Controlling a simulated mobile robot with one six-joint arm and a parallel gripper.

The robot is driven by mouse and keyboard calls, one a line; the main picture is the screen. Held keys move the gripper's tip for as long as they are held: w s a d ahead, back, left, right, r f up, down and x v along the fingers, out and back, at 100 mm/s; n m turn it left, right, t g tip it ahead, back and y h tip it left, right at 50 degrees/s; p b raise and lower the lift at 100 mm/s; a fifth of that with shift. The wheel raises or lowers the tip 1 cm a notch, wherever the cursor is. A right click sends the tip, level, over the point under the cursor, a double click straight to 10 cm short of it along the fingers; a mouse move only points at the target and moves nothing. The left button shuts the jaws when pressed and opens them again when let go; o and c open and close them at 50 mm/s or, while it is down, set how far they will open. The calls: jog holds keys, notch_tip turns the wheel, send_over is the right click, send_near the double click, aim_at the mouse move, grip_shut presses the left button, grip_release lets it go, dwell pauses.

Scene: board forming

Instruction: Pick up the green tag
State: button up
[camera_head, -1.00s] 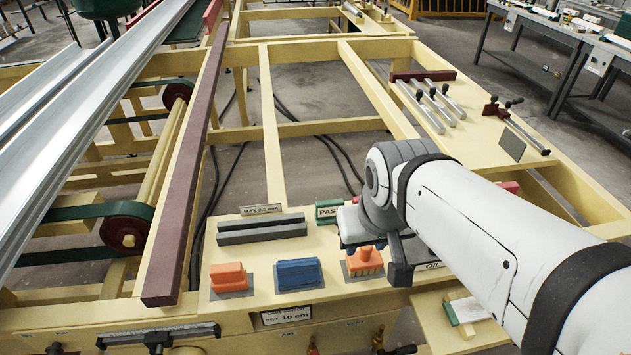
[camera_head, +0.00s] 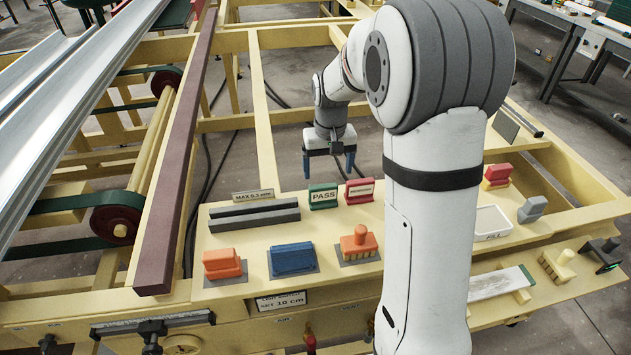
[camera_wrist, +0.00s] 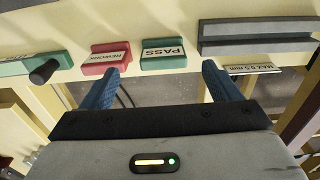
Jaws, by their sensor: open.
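The green tag (camera_head: 323,196), lettered PASS, stands near the back edge of the yellow shelf, between the max-mm label and a red tag (camera_head: 359,191). In the wrist view the green tag (camera_wrist: 162,61) lies between and beyond my two blue fingers, and reads upside down. My gripper (camera_head: 331,166) hangs with its fingers pointing down behind the shelf's back edge, above and beyond the tags. It is open and empty, apart from the green tag. In the wrist view my gripper (camera_wrist: 160,80) has its left finger near the red tag (camera_wrist: 106,58).
In front stand an orange block (camera_head: 222,262), a blue block (camera_head: 292,257) and an orange brush (camera_head: 359,243). A white tray (camera_head: 490,221) lies to the right. Behind the shelf is an open frame gap.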

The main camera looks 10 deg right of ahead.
send_over(323, 186)
jog(key=f, duration=0.4)
jog(key=shift+d+f, duration=0.15)
jog(key=shift+d, duration=0.1)
jog(key=shift+w+f, duration=0.1)
jog(key=shift+f, duration=0.25)
jog(key=f+p, duration=0.2)
jog(key=f, duration=0.5)
jog(key=shift+a+f, duration=0.1)
jog(key=shift+a, duration=0.1)
jog(key=c, duration=0.7)
